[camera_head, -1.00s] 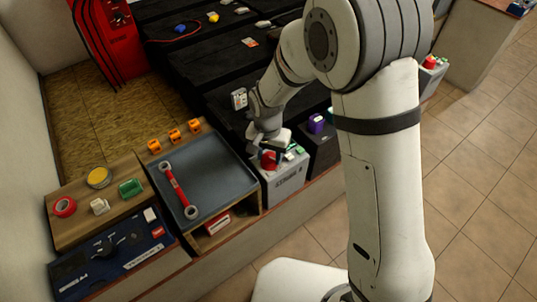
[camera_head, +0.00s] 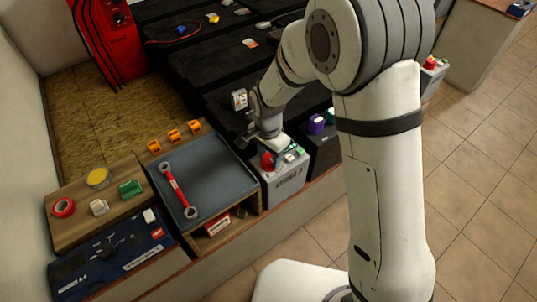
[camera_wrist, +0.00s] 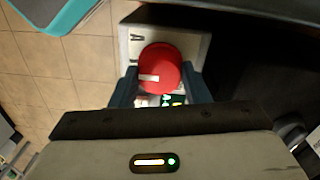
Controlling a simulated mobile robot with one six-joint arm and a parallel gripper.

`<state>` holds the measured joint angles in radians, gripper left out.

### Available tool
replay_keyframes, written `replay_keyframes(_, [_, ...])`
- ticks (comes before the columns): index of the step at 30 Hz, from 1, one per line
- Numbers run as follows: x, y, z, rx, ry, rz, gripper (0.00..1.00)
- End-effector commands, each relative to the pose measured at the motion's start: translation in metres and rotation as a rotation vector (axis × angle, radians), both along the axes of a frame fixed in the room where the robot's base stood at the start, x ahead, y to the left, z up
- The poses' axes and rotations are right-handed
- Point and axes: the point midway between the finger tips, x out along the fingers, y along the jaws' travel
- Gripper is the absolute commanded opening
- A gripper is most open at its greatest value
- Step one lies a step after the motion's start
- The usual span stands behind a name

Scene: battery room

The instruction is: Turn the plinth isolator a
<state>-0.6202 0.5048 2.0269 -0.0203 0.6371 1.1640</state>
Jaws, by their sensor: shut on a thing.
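The plinth isolator a is a grey box (camera_head: 286,187) with a red round knob (camera_head: 268,162) on top, at the front edge right of the grey tray. In the wrist view its pale plate (camera_wrist: 136,40) carries a letter A, and the red knob (camera_wrist: 165,66) bears a white pointer mark directed left. My gripper (camera_wrist: 160,88) is shut on the red knob, one finger on each side. In the head view my gripper (camera_head: 268,154) reaches down onto the knob from behind, and its fingers are partly hidden. Small green and white parts (camera_wrist: 170,100) show below the knob in the wrist view.
A grey tray (camera_head: 215,165) holding a red-handled wrench (camera_head: 176,188) lies left of the isolator. A dark box with a purple knob (camera_head: 316,124) stands close on the right. Black battery tops (camera_head: 195,65) fill the back. Tiled floor (camera_head: 480,190) is clear at right.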

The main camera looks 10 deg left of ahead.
Motion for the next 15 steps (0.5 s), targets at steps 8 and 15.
replay_keyframes(8, [0.0014,0.0010,0.0015,0.003,-0.004,-0.002,0.45])
replay_keyframes(15, [0.0006,0.0006,0.0007,0.002,-0.002,0.000,0.64])
